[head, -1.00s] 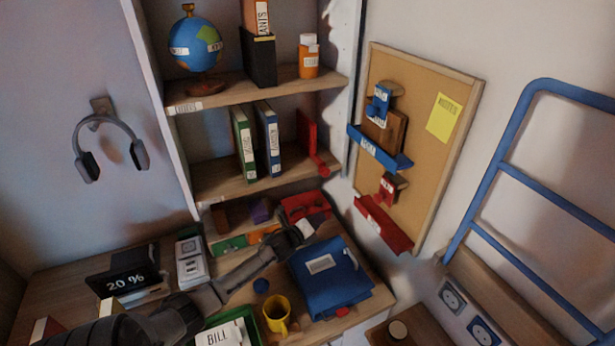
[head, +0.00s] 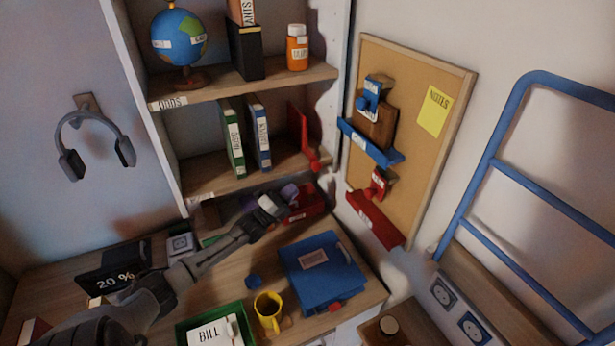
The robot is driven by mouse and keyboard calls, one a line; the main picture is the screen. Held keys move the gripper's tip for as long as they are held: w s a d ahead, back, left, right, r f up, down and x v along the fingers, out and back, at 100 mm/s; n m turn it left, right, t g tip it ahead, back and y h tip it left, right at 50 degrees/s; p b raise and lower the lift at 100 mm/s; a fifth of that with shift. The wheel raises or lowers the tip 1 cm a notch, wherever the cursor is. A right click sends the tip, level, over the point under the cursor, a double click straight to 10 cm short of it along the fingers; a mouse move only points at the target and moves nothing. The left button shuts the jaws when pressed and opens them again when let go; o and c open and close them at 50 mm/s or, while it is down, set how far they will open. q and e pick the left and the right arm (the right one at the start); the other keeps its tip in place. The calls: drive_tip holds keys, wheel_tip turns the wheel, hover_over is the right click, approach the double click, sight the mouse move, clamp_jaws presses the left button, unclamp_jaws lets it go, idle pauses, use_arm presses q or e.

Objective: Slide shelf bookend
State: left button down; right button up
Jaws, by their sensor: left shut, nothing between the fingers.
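The red bookend (head: 303,133) stands upright at the right end of the lower shelf (head: 205,183), with a red knob low at its front. A green binder (head: 232,142) and a blue binder (head: 259,138) stand to its left, with a clear gap between the blue binder and the bookend. My left gripper (head: 270,206) is shut and empty. It is below the shelf's front edge, lower and left of the bookend and apart from it. My right gripper does not show.
A red bin (head: 305,203) sits under the shelf by my left gripper. A blue folder (head: 322,272), yellow mug (head: 267,309) and green tray (head: 184,333) are on the desk. The corkboard (head: 425,150) with blue and red ledges is to the right.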

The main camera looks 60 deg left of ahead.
use_arm(q)
drive_tip(key=x, duration=0.7)
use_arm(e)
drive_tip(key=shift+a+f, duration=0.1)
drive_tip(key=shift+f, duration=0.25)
use_arm(q)
drive_tip(key=shift+w+a+b, duration=0.1)
drive_tip(key=shift+w+b, duration=0.05)
drive_tip(key=shift+b, duration=0.15)
